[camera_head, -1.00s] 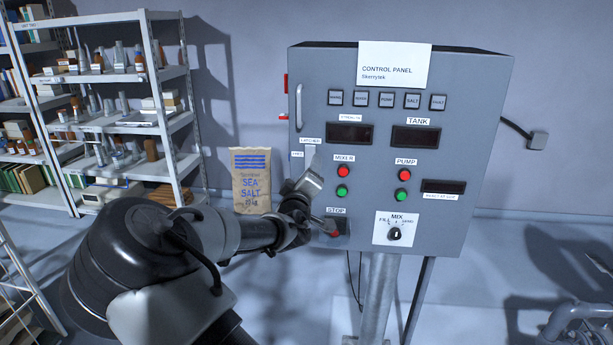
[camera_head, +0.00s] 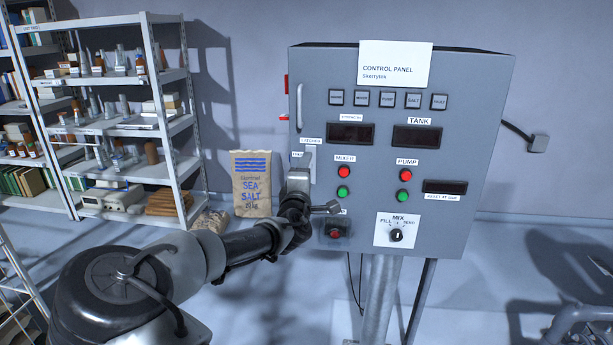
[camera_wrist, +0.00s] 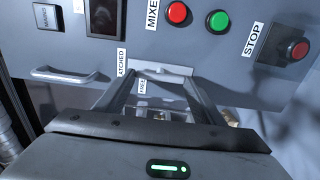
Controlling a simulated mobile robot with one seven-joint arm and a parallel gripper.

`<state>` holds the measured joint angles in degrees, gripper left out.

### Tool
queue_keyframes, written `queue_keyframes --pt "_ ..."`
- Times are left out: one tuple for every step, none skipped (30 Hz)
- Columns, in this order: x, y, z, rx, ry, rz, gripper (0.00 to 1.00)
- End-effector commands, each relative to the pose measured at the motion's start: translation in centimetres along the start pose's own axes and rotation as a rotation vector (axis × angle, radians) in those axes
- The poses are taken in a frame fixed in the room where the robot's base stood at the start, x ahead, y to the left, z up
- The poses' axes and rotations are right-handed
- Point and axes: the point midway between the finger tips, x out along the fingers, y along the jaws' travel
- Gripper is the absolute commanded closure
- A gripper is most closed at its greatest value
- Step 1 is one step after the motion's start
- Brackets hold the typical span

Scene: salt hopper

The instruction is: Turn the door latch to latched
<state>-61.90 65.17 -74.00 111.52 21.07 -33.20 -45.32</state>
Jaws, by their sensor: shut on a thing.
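The door latch (camera_wrist: 160,68) is a small light-grey piece on the left part of the control panel's front, below the door handle. Its LATCHED label (camera_head: 310,141) is above it and its FREE label (camera_head: 297,154) is at its left. My gripper (camera_wrist: 160,82) is at the latch, with its two fingers shut on it in the wrist view. In the head view my gripper (camera_head: 303,164) covers part of the latch. The latch looks roughly upright along the panel; its exact angle is hard to tell.
A door handle (camera_wrist: 72,75) is above the latch. A sea salt bag (camera_head: 251,185) and shelves (camera_head: 120,130) stand at the left.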

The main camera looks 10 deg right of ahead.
Motion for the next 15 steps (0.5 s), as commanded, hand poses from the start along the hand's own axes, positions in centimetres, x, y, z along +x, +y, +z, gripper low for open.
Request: queue_keyframes --pt "-0.07 -0.26 0.04 -0.008 -0.002 -0.004 0.6" --pt "-0.07 -0.26 0.04 -0.01 -0.001 -0.004 0.6" --pt "-0.07 -0.26 0.05 -0.012 -0.002 -0.005 0.6" --pt "-0.07 -0.25 0.05 -0.013 -0.002 -0.005 0.6" --pt "-0.07 -0.26 0.05 -0.014 -0.002 -0.005 0.6" --pt "-0.07 -0.25 0.05 -0.014 -0.002 -0.005 0.6" --pt "-0.07 -0.26 0.06 -0.015 -0.002 -0.005 0.6" --pt "-0.06 -0.26 0.06 -0.015 -0.002 -0.005 0.6" --pt "-0.07 -0.26 0.06 -0.015 -0.002 -0.005 0.6" --pt "-0.06 -0.26 0.06 -0.015 -0.002 -0.005 0.6" --pt "-0.07 -0.27 0.06 -0.015 -0.002 -0.005 0.6" --pt "-0.07 -0.27 0.06 -0.015 -0.002 -0.005 0.6" --pt "-0.06 -0.27 0.07 -0.015 -0.002 -0.005 0.6" --pt "-0.07 -0.28 0.07 -0.015 -0.002 -0.005 0.36" --pt "-0.06 -0.27 0.06 -0.014 -0.001 -0.005 0.29"
